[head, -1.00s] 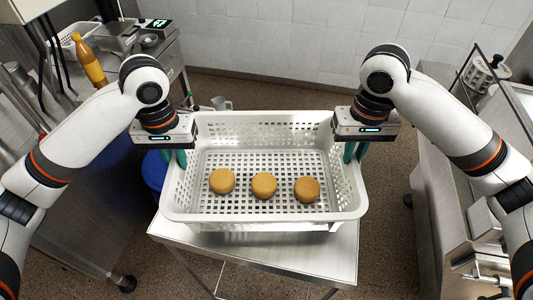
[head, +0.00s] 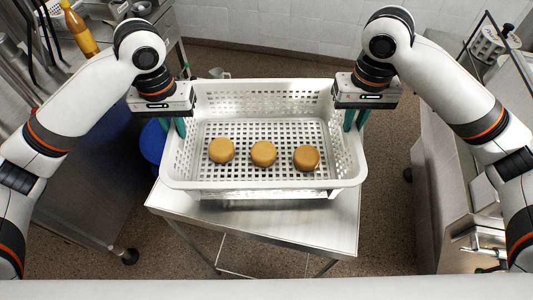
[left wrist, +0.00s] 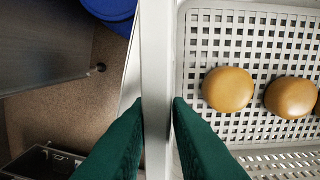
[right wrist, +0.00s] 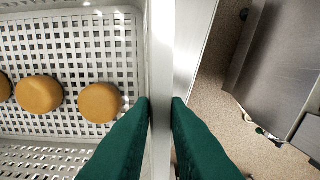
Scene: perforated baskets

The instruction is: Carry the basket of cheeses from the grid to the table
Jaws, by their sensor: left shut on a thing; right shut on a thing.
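The white perforated basket (head: 262,185) is in the middle of the head view, level, with three round orange-brown cheeses (head: 263,154) in a row on its floor. My left gripper (head: 175,128) is shut on the basket's left rim, and my right gripper (head: 354,120) is shut on its right rim. In the left wrist view the green fingers (left wrist: 158,105) straddle the rim; the right wrist view shows the same at the other side (right wrist: 161,105). A steel table (head: 280,228) lies beneath the basket. I cannot tell whether the basket's bottom touches it.
A steel counter with a yellow-brown bottle (head: 80,32) stands at the left. A blue bin (head: 153,146) is partly hidden behind my left gripper. Another steel unit (head: 450,190) is at the right. Speckled floor (head: 390,235) shows between the table and the right unit.

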